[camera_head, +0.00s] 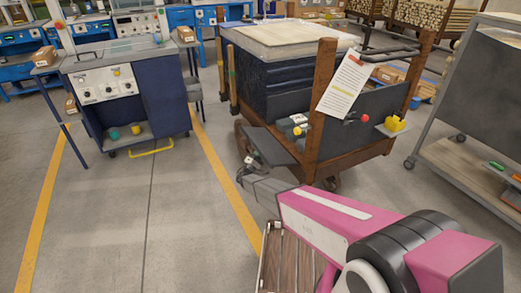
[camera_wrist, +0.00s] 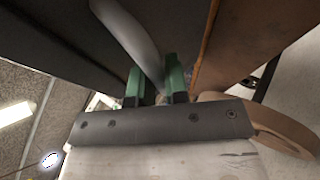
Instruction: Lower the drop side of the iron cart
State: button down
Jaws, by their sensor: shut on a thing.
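The iron cart (camera_head: 360,120) has brown corner posts and dark grey panels, and stands right of centre in the head view. A dark grey side panel (camera_head: 270,145), apparently the drop side, leans far out from the cart's near left side, close to flat. My gripper (camera_head: 250,163) is at this panel's outer left edge. In the wrist view, my gripper's green fingers (camera_wrist: 154,78) are closed around a grey rounded bar (camera_wrist: 132,32), which seems to be the panel's handle. The exact contact is partly hidden in the head view.
A blue control cabinet (camera_head: 125,95) stands left. A grey shelf trolley (camera_head: 475,120) stands right. Floor between the yellow lines is clear.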

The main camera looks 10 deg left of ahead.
jog(key=shift+w+d+f, duration=0.15)
jog(key=shift+d+f, duration=0.05)
jog(key=shift+f, duration=0.9)
jog(key=shift+w+d+f, duration=0.1)
jog(key=shift+d+f, duration=0.1)
jog(key=shift+f, duration=0.9)
jog(key=c, duration=1.1)
grip_release()
jog(key=shift+c, duration=0.2)
jog(key=v, duration=1.1)
